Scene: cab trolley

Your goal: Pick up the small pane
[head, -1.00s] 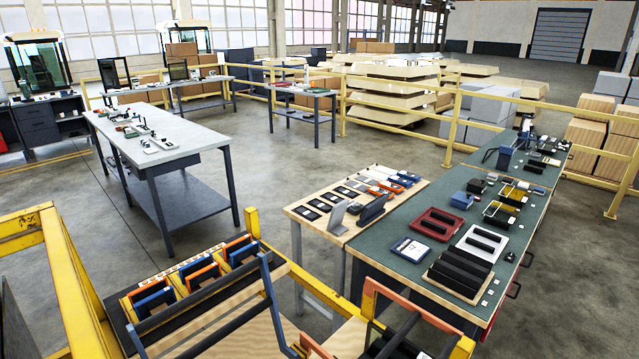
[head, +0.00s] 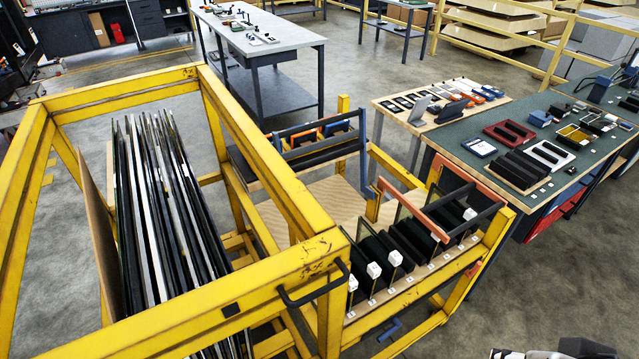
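Several upright panes with dark slotted holders stand in a numbered rack (head: 395,290) on the near right side of the yellow trolley (head: 272,185). White blocks sit at some of their edges, such as one white block (head: 374,270). I cannot tell which pane is the small one. Many tall thin sheets (head: 150,210) lean upright inside the trolley's large frame at left. My gripper is not in view; only a part of my own arm shows at the bottom right edge.
An orange bar (head: 410,210) and a black handle (head: 318,290) stick out on the trolley. Behind it is a second rack with orange and blue frames (head: 305,135). A green-topped bench (head: 480,150) stands at right. Open floor lies at the bottom right.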

